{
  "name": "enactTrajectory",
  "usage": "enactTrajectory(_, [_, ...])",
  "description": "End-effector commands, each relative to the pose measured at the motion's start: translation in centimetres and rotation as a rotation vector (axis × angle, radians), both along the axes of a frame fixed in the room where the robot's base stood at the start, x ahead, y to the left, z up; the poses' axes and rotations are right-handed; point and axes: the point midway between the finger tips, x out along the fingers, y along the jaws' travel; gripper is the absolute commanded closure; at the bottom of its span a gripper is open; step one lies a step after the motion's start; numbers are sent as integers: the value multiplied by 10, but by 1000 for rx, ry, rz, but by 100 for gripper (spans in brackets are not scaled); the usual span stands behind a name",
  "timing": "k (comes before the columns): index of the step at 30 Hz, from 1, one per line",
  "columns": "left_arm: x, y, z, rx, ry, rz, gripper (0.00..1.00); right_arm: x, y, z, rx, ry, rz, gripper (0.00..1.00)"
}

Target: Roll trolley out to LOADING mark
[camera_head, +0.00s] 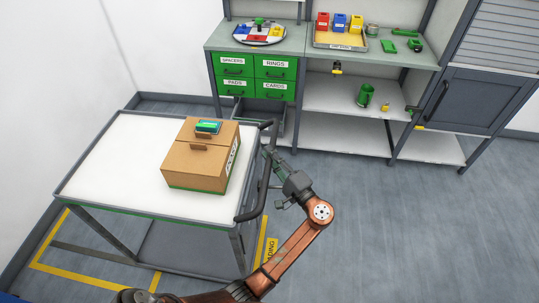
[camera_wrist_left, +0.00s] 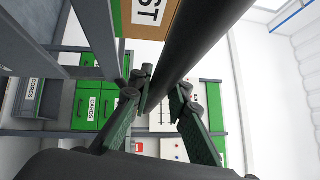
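The trolley (camera_head: 110,165) has a white top and dark frame, and stands at the left by the wall. Its dark handle (camera_head: 243,216) is on the right side; the bar also crosses the left wrist view (camera_wrist_left: 205,45). A yellow floor outline (camera_head: 43,266) with a partly hidden LOADING label (camera_head: 270,250) shows around and under the trolley. My left gripper (camera_head: 272,180) is at the handle, its fingers spread. In the left wrist view its fingertips (camera_wrist_left: 165,88) lie on either side of the bar; contact is unclear. My right gripper is out of view.
A brown box (camera_head: 195,171) with a green-blue item (camera_head: 208,127) on it sits on the trolley. Behind are green drawers (camera_head: 255,77), an open shelf unit (camera_head: 340,100) and a grey cabinet (camera_head: 465,100). The floor at the right is clear.

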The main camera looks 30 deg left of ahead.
Motion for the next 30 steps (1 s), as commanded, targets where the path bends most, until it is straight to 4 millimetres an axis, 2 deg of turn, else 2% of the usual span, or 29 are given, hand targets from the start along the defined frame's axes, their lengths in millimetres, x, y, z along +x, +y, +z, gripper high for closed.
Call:
enactTrajectory(9, [1,-2,-1,0,1,-7,66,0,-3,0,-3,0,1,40])
enactTrajectory(18, [0,-4,-1,0,1,-6,66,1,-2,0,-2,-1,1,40])
enactTrajectory(23, [-9,-21,-4,-1,2,-9,66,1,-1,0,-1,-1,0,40])
enactTrajectory(30, [-26,-55,-9,-2,3,-7,66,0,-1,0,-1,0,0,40])
